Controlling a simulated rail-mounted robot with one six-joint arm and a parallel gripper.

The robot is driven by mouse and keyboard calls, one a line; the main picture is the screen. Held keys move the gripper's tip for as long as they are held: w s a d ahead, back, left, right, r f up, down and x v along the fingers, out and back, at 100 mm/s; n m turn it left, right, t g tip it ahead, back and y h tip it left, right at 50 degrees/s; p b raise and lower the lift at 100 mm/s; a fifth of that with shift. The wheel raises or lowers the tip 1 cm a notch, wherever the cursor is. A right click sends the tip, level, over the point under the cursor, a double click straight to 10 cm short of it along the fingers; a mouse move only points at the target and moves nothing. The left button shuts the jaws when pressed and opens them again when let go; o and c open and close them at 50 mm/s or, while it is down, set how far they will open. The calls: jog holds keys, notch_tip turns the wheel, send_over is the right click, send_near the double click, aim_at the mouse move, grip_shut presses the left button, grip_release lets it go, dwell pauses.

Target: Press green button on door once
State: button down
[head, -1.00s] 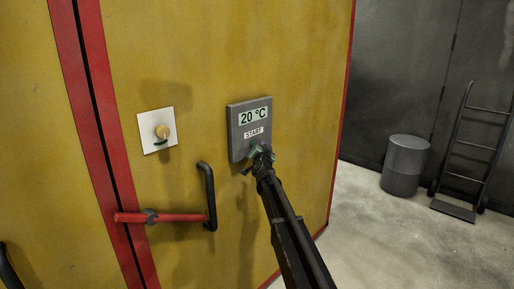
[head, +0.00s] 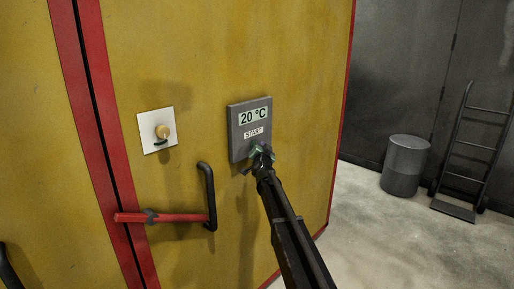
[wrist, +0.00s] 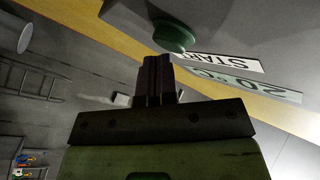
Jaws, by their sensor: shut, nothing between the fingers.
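The green button (wrist: 173,35) is a round, domed cap on the grey control panel (head: 236,135), beside the START label (wrist: 222,57). In the head view the button is mostly hidden behind my gripper (head: 262,154), with some green showing around the tips. In the wrist view my gripper's fingertips (wrist: 157,60) are together, empty, and end close to the button's edge. I cannot tell whether they touch it. The panel's display (head: 254,115) reads 20 °C. The panel is on the yellow door (head: 290,60).
Left of the panel are a yellow knob on a white plate (head: 148,121), a black door handle (head: 209,190) and a red latch bar (head: 180,218). A grey bin (head: 405,165) and a hand truck (head: 472,150) stand at the right. The floor between is clear.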

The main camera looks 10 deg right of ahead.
jog(key=shift+w+a, duration=0.25)
jog(key=shift+w, duration=0.05)
dwell(0.4)
jog(key=shift+s, duration=0.2)
jog(key=s+d, duration=0.4)
jog(key=shift+s, duration=0.35)
